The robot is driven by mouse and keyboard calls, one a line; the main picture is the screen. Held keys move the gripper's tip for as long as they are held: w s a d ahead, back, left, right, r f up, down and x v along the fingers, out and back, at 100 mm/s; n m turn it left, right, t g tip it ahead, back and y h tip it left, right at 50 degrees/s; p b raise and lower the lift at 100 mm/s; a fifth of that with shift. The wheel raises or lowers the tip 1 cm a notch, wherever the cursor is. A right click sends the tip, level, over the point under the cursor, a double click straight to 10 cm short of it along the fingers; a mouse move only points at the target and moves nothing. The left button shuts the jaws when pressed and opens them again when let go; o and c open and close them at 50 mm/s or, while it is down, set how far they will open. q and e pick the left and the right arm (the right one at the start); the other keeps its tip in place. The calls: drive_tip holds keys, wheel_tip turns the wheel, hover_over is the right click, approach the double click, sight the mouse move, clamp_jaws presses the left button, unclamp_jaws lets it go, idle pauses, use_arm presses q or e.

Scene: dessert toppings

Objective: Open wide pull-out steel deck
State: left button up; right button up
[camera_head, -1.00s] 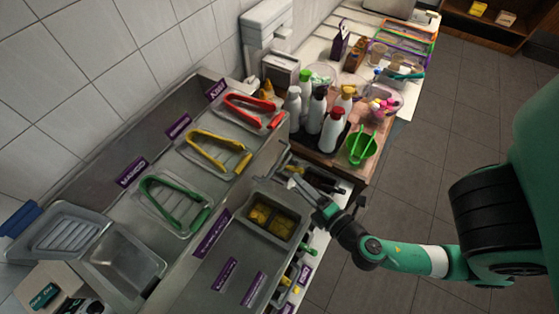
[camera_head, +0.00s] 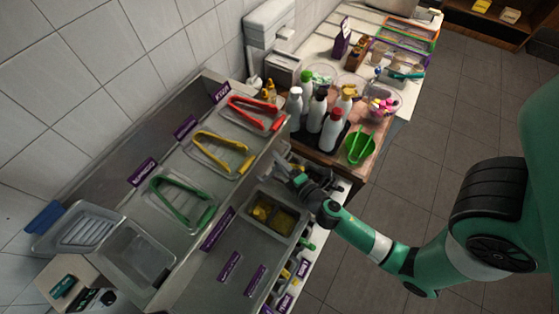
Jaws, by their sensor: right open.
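A wide steel deck (camera_head: 215,284) with purple labels extends along the front of the counter, at the lower middle of the view. A steel container (camera_head: 249,232) with two yellowish compartments is set at its right part. My right gripper (camera_head: 285,170) is open beside the deck's far right end, close to the steel edge below the red tongs. Whether it touches the edge is unclear. The gripper and wrist partly hide the bottles lying in the space below. My left gripper is out of view.
Red, yellow and green tongs (camera_head: 180,200) lie on lidded trays behind the deck. The floor (camera_head: 440,150) at right is clear.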

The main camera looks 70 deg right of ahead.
clamp_jaws()
idle(1.3)
